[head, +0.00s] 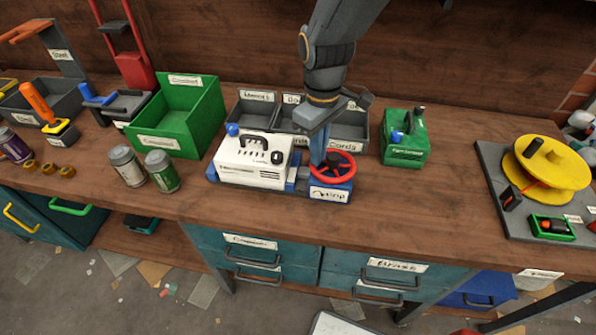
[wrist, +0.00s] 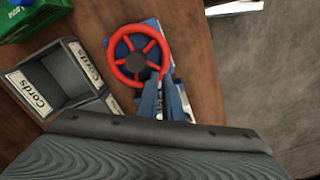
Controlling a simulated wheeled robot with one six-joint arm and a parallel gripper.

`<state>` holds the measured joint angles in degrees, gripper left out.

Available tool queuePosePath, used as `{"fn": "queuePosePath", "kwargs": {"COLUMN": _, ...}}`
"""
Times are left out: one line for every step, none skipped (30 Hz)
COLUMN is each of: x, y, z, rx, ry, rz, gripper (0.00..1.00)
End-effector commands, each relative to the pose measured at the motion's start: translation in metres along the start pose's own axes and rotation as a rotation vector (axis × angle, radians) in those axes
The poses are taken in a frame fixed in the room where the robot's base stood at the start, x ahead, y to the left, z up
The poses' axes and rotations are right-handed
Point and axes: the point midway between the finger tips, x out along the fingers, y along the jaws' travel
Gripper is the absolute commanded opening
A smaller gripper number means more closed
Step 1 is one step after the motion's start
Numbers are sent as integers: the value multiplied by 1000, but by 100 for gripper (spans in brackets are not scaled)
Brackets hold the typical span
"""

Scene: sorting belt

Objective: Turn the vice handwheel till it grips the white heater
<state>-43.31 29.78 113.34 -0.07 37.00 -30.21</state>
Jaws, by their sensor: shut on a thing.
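The white heater (head: 252,160) sits in the blue and grey vice (head: 318,190) on the bench, with its right end close to a blue jaw. I cannot tell whether the jaw touches it. The red handwheel (head: 342,165) lies at the vice's right end, and its spokes and dark hub show in the wrist view (wrist: 124,42). My gripper (head: 320,160) reaches down at the wheel's left side. In the wrist view its blue fingers (wrist: 160,80) are close together on the lower right part of the red rim. The fingertips' contact is partly hidden.
Grey bins labelled Cords (head: 350,132) stand right behind the vice. A large green bin (head: 180,120) and two cans (head: 142,168) are to the left. A small green box (head: 405,145) stands to the right. The bench between it and the yellow reel (head: 552,168) is clear.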

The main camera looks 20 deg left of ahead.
Motion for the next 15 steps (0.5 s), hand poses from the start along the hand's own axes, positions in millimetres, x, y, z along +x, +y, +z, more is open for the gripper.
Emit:
{"fn": "queuePosePath", "kwargs": {"x": 0, "y": 0, "z": -5, "rx": -2, "ry": 5, "rz": 1, "gripper": 0}}
{"fn": "queuePosePath", "kwargs": {"x": 0, "y": 1, "z": -7, "rx": -2, "ry": 5, "rz": 1, "gripper": 0}}
{"fn": "queuePosePath", "kwargs": {"x": 0, "y": 3, "z": -9, "rx": -2, "ry": 6, "rz": 1, "gripper": 0}}
{"fn": "queuePosePath", "kwargs": {"x": 0, "y": 4, "z": -10, "rx": -2, "ry": 6, "rz": 1, "gripper": 0}}
{"fn": "queuePosePath", "kwargs": {"x": 0, "y": 4, "z": -12, "rx": -2, "ry": 7, "rz": 1, "gripper": 0}}
{"fn": "queuePosePath", "kwargs": {"x": -1, "y": 5, "z": -13, "rx": -2, "ry": 7, "rz": 1, "gripper": 0}}
{"fn": "queuePosePath", "kwargs": {"x": -1, "y": 4, "z": -13, "rx": -3, "ry": 7, "rz": 1, "gripper": 0}}
{"fn": "queuePosePath", "kwargs": {"x": -1, "y": 4, "z": -13, "rx": -3, "ry": 8, "rz": 1, "gripper": 0}}
{"fn": "queuePosePath", "kwargs": {"x": -1, "y": 4, "z": -13, "rx": -3, "ry": 8, "rz": 2, "gripper": 0}}
{"fn": "queuePosePath", "kwargs": {"x": -1, "y": 4, "z": -13, "rx": -4, "ry": 9, "rz": 2, "gripper": 0}}
{"fn": "queuePosePath", "kwargs": {"x": -1, "y": 3, "z": -13, "rx": -4, "ry": 9, "rz": 2, "gripper": 0}}
{"fn": "queuePosePath", "kwargs": {"x": -1, "y": 3, "z": -13, "rx": -4, "ry": 9, "rz": 2, "gripper": 0}}
{"fn": "queuePosePath", "kwargs": {"x": -1, "y": 3, "z": -12, "rx": -4, "ry": 8, "rz": 2, "gripper": 0}}
{"fn": "queuePosePath", "kwargs": {"x": -1, "y": 3, "z": -11, "rx": -3, "ry": 8, "rz": 1, "gripper": 0}}
{"fn": "queuePosePath", "kwargs": {"x": -1, "y": 3, "z": -9, "rx": -2, "ry": 7, "rz": 1, "gripper": 0}}
